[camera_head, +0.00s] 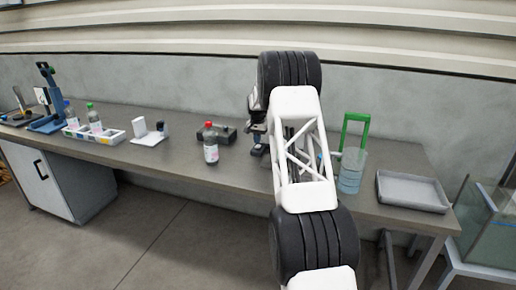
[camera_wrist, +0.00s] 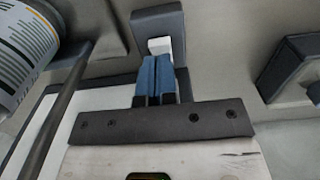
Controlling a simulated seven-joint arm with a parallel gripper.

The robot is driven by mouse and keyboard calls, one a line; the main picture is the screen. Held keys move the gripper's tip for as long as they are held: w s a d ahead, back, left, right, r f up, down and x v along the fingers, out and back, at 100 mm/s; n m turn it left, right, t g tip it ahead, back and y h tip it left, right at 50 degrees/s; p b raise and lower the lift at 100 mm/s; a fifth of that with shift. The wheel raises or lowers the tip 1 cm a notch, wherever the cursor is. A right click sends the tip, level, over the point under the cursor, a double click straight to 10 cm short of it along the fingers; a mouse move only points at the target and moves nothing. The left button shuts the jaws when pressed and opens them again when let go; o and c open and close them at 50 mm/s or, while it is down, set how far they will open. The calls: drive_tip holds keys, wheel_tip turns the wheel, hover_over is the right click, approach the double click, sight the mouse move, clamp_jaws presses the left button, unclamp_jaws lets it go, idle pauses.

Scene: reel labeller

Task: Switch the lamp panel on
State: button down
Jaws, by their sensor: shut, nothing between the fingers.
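My gripper (camera_wrist: 155,62) shows in the wrist view with its two blue fingers together and nothing between them. The fingertips are close to a dark grey frame (camera_wrist: 157,20) with a white piece (camera_wrist: 160,45) inside it; the fingers partly cover this piece, and I cannot tell whether they touch it. I cannot tell whether this is the lamp panel or its switch. In the head view, my gripper (camera_head: 258,149) is low over the bench, right of a dark device (camera_head: 226,134), and my arm hides part of the bench behind it. No lit lamp is clear in either view.
A red-capped bottle (camera_head: 211,147) stands left of my gripper. A clear blue container (camera_head: 351,172), a green frame (camera_head: 355,119) and a grey tray (camera_head: 412,191) are on the right. A printed cylinder (camera_wrist: 27,48) and another dark block (camera_wrist: 288,68) flank the fingers in the wrist view.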

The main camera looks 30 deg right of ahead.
sight(257, 146)
drive_tip(key=shift+f, duration=1)
idle(1.0)
drive_tip(key=shift+r, duration=3.5)
drive_tip(key=shift+a+r, duration=0.1)
